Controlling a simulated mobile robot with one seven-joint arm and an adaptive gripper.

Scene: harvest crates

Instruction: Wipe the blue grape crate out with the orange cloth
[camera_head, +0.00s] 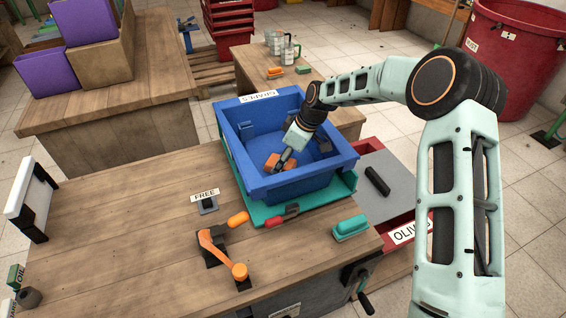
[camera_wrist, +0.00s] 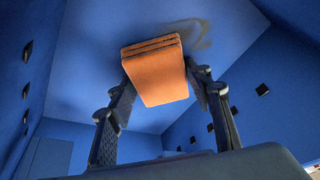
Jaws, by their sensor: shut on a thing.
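The blue grape crate (camera_head: 308,184) stands on a green tray (camera_head: 345,190) on the wooden bench, with a label reading GRAPES on its far rim. My gripper (camera_head: 284,163) reaches down inside the crate and is shut on the folded orange cloth (camera_head: 273,162). In the wrist view the cloth (camera_wrist: 157,72) sits between the two fingers (camera_wrist: 160,85) of my gripper, in front of the blue crate floor (camera_wrist: 90,85). A dark smudge (camera_wrist: 200,30) shows on the blue surface just beyond the cloth. I cannot tell whether the cloth touches the floor.
An orange-handled lever (camera_head: 212,245) and a FREE sign (camera_head: 204,195) stand left of the crate. A green-topped brush (camera_head: 350,227) lies at the front right. A red crate labelled OLIVES (camera_head: 408,232) is at the right. The bench's left part (camera_head: 110,240) is mostly clear.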

